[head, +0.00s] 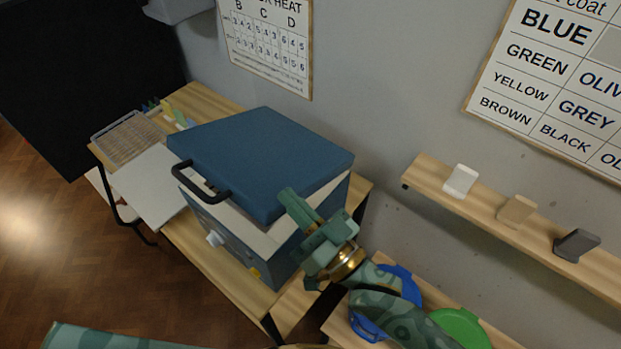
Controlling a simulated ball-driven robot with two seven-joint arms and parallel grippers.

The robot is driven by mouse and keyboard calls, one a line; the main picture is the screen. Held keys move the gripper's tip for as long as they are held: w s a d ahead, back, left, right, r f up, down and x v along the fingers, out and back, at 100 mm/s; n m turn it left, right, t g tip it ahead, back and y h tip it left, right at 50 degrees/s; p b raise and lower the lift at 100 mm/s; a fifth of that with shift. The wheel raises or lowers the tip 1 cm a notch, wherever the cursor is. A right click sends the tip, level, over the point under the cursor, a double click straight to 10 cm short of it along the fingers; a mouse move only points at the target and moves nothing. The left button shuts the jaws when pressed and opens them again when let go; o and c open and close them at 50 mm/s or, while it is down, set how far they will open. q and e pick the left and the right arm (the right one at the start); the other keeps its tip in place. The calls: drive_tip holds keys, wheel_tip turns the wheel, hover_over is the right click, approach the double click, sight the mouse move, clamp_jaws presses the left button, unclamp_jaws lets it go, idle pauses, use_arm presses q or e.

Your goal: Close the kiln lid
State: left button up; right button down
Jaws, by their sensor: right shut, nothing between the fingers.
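The kiln (235,248) is a blue box with a pale upper rim, standing on a wooden table. Its thick blue lid (265,150) lies over the top, nearly level. The pale rim shows below the lid's front edge, so the lid looks slightly raised there. A black bar handle (200,182) is on the lid's front edge. My right gripper (288,203) is shut and empty, its fingertips at the lid's near right corner. I cannot tell whether they touch it. The handle is free of any gripper. My left gripper is out of view.
A wire rack (126,139) and a white board (150,188) are left of the kiln. A wall shelf (485,211) with several small tiles is at right. Blue and green items, including a green one (460,325), lie on a lower surface beside my right arm.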

drive_tip(key=f+n+b, duration=0.1)
drive_tip(key=f+n, duration=0.1)
drive_tip(key=s+a+f+n+g+y+b, duration=0.1)
drive_tip(key=f+n+b, duration=0.1)
drive_tip(key=f, duration=0.1)
drive_tip(key=s+f+n+g+b, duration=0.1)
drive_tip(key=f+b, duration=0.1)
drive_tip(key=f, duration=0.1)
drive_tip(key=shift+s+a+f+n+y, duration=0.2)
drive_tip(key=shift+a+n+y, duration=0.1)
drive_tip(key=shift+n, duration=0.1)
drive_tip(key=shift+s+f, duration=0.1)
drive_tip(key=shift+f, duration=0.05)
